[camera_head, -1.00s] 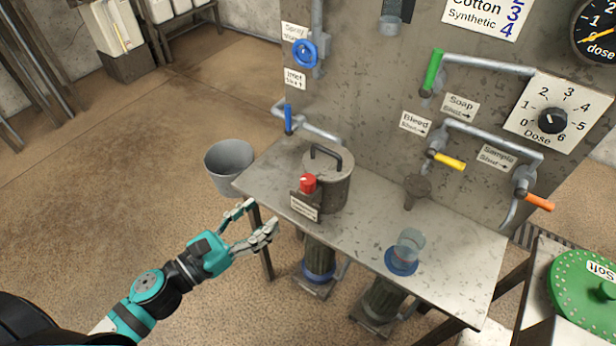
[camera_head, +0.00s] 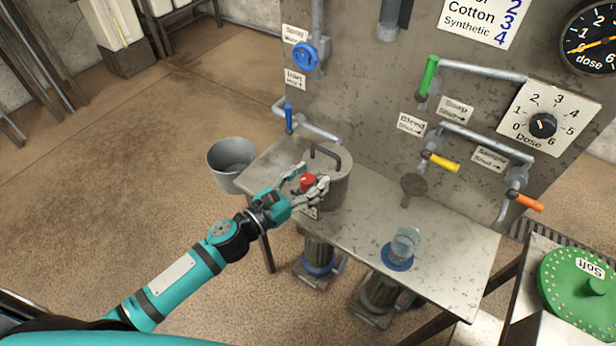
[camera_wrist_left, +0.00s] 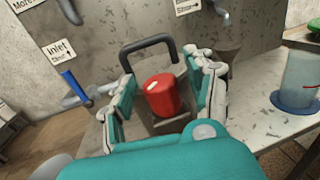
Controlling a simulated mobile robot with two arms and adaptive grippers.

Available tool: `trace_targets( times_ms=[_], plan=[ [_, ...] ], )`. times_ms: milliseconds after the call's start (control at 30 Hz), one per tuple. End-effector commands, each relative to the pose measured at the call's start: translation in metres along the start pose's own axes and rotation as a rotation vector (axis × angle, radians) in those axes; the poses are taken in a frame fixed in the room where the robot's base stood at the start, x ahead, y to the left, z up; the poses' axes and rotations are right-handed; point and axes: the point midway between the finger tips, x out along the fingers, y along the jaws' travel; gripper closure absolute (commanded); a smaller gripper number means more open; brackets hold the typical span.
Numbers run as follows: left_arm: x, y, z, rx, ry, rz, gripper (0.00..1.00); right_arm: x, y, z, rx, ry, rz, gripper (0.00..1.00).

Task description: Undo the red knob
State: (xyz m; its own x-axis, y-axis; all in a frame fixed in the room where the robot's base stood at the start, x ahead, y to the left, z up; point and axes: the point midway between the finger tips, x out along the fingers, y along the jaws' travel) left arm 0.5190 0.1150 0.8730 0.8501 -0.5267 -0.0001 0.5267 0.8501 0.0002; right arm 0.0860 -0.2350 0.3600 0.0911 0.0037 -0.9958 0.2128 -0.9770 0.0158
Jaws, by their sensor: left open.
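The red knob (camera_head: 308,182) sits at the front of a grey metal pot (camera_head: 337,188) with a dark lid handle, on the metal table. In the left wrist view the red knob (camera_wrist_left: 162,96) stands between the two fingers of my left gripper (camera_wrist_left: 163,95), with a visible gap on each side. My left gripper (camera_head: 307,184) is open around the knob in the head view, its fingers hiding part of the pot's front and its label. My right gripper is not in view.
A glass on a blue coaster (camera_head: 396,264) stands on the metal table (camera_head: 447,253) to the right. A grey bucket (camera_head: 231,160) is left of the table. Blue (camera_head: 289,119), green, yellow and orange valve handles stick out from the wall panel behind.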

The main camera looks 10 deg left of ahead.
Motion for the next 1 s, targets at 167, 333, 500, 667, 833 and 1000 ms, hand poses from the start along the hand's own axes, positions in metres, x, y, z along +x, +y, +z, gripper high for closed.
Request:
trace_targets(
  times_ms=[167,333,500,667,833,1000],
  plan=[
    [-0.0002,-0.0001,-0.0003,0.000,0.000,0.000,0.46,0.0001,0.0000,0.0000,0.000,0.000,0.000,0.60],
    [-0.0003,-0.0001,-0.0002,0.000,0.000,0.000,0.68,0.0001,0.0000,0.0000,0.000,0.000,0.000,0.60],
    [-0.0004,-0.0001,-0.0002,0.000,0.000,0.000,0.91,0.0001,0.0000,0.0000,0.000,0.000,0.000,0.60],
    [-0.0005,-0.0001,-0.0002,0.000,0.000,0.000,1.00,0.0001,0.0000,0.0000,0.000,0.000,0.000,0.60],
    [-0.0006,0.0001,-0.0004,0.002,0.001,-0.017,1.00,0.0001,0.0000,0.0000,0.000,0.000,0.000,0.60],
    [-0.0008,0.0004,-0.0010,0.001,0.002,-0.035,1.00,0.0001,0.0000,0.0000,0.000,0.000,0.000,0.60]
  ],
)
